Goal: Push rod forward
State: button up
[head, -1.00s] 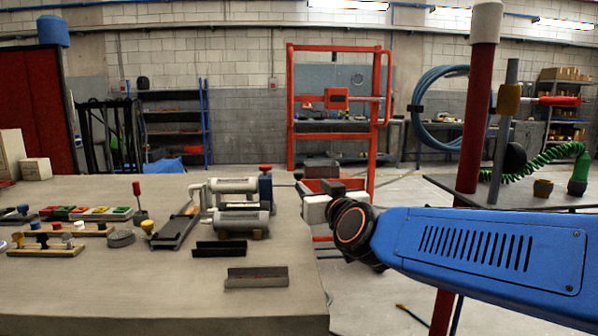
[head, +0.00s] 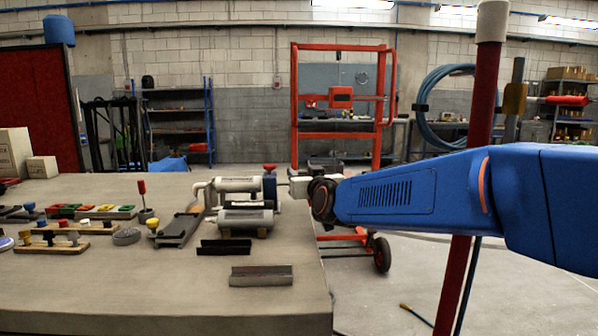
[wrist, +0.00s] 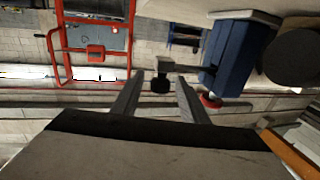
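A grey cylinder (head: 238,185) with a blue end block (head: 269,187) and a red knob lies on the bench near its right edge. A short metal rod (head: 283,184) sticks out of the block to the right. In the wrist view the blue block (wrist: 236,55) is at upper right, and the rod end (wrist: 164,66) with a black knob (wrist: 160,85) appears between the fingertips. My gripper (wrist: 158,85) is open, its fingers apart on either side of the knob in that view. Contact cannot be told. In the head view my gripper (head: 299,187) is just right of the rod; its fingertips are hard to make out.
A second grey cylinder (head: 245,219) lies in front. A red wheeled frame (head: 343,47) stands behind my arm. A red post (head: 470,200) rises close by my arm.

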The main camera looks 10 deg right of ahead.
jog(key=shift+w, duration=1.7)
grip_shut()
